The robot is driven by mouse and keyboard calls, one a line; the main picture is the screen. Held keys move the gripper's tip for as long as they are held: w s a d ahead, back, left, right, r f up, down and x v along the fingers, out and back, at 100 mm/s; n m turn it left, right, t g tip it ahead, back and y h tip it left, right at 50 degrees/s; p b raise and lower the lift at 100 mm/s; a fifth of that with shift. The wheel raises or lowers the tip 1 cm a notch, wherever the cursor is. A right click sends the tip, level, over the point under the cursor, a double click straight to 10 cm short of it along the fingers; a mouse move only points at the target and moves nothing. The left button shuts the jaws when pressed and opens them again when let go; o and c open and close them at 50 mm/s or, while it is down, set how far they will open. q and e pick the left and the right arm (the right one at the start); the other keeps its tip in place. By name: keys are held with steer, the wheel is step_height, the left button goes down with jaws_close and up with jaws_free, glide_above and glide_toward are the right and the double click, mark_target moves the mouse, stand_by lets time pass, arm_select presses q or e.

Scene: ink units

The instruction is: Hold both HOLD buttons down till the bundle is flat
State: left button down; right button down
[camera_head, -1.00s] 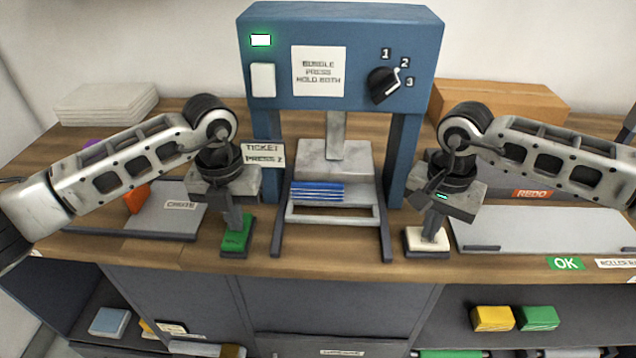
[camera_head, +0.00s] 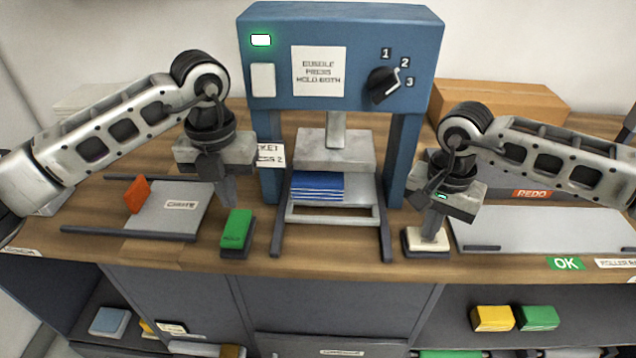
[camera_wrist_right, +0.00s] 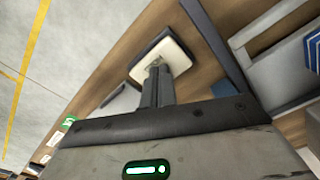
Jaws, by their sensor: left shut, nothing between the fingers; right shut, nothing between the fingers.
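The green HOLD button (camera_head: 236,230) stands left of the press and the white HOLD button (camera_head: 427,240) right of it. My left gripper (camera_head: 229,203) is shut and empty, above the green button and apart from it. My right gripper (camera_head: 431,234) is shut and empty, its tips down on the white button; this button also shows in the right wrist view (camera_wrist_right: 180,58). The blue bundle (camera_head: 318,186) lies in several layers on the press bed, under the grey press plate (camera_head: 335,152), with its top partly visible. The press (camera_head: 320,18) has a lit green-white lamp (camera_head: 261,40).
A dial (camera_head: 382,85) marked 1, 2, 3 sits on the press front. A grey tray (camera_head: 168,213) with an orange piece (camera_head: 137,194) lies left, and a pale board (camera_head: 540,230) right. A ticket card (camera_head: 270,156) is partly behind my left gripper.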

steer(key=shift+r, duration=3)
arm_select(q)
steer(key=shift+s, duration=0.1)
arm_select(e)
steer(key=shift+s, duration=0.1)
